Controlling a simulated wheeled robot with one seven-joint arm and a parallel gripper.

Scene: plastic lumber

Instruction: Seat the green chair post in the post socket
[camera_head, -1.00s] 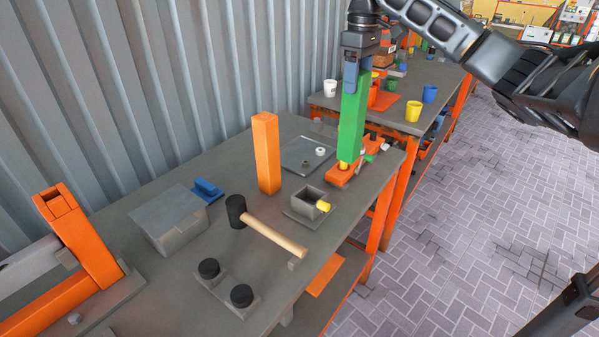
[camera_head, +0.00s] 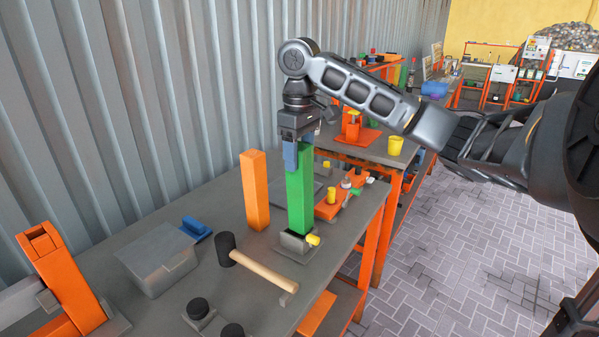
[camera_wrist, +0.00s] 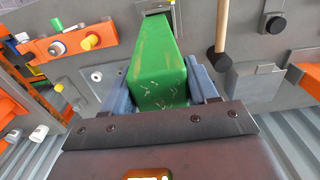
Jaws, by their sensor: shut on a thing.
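The green chair post (camera_head: 300,190) stands upright in my gripper (camera_head: 301,160), whose blue fingers are shut on its upper part. The grey post socket (camera_head: 294,244), with a yellow knob (camera_head: 313,240) at its side, is directly under the post. The post's lower end is at the socket's opening; how deep it sits, if at all, cannot be told. In the wrist view the post (camera_wrist: 158,65) runs away between the fingers, and its far end meets the socket's edge (camera_wrist: 158,8) at the top. The post hides most of the socket's opening.
An orange post (camera_head: 255,190) stands close left of the green one. A mallet (camera_head: 262,270) lies in front of the socket. A grey box (camera_head: 160,265) and blue piece (camera_head: 195,229) lie left. An orange fixture (camera_head: 330,207) is behind on the right. A second table (camera_head: 375,150) stands beyond.

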